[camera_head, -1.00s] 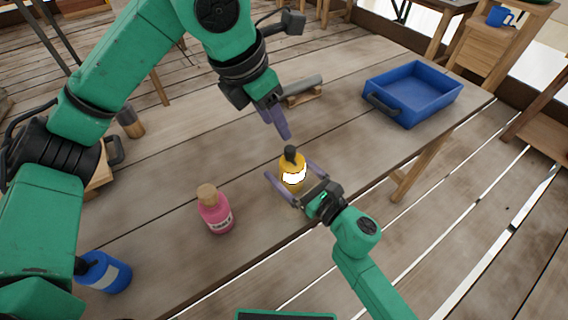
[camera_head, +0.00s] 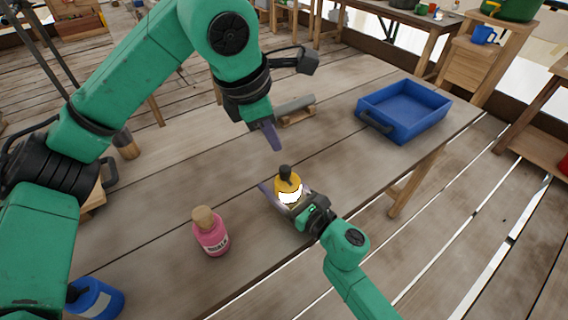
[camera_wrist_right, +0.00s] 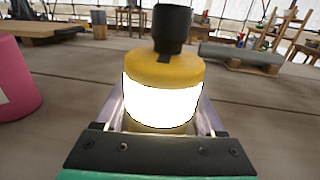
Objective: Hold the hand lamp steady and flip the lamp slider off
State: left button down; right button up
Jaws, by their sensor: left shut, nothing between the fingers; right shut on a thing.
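The hand lamp (camera_head: 287,187) is yellow with a black top and a brightly glowing white band. It stands upright on the table. My right gripper (camera_head: 284,196) is shut on it, with one finger on each side; the lamp fills the right wrist view (camera_wrist_right: 163,90). My left gripper (camera_head: 271,136) is shut and empty, pointing down above the table, beyond the lamp and a little to its left in the head view, apart from it. A small dark tab shows on the lamp's yellow shoulder in the wrist view; I cannot tell if it is the slider.
A pink bottle with a cork (camera_head: 211,233) stands left of the lamp. A blue bottle (camera_head: 95,299) is at the lower left. A blue tray (camera_head: 404,110) sits at the table's right. A grey cylinder on a wooden rest (camera_head: 295,108) lies behind my left gripper.

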pick_arm(q)
jog(key=w+d+m, duration=0.1)
jog(key=m, duration=0.6)
jog(key=w+m+y, duration=0.1)
jog(key=w+m, duration=0.1)
jog(key=m, duration=0.6)
jog(key=w+d+m+t+y, duration=0.1)
jog(key=m, duration=0.7)
jog(key=shift+w+d+r, duration=0.25)
jog(key=shift+d+r, duration=0.05)
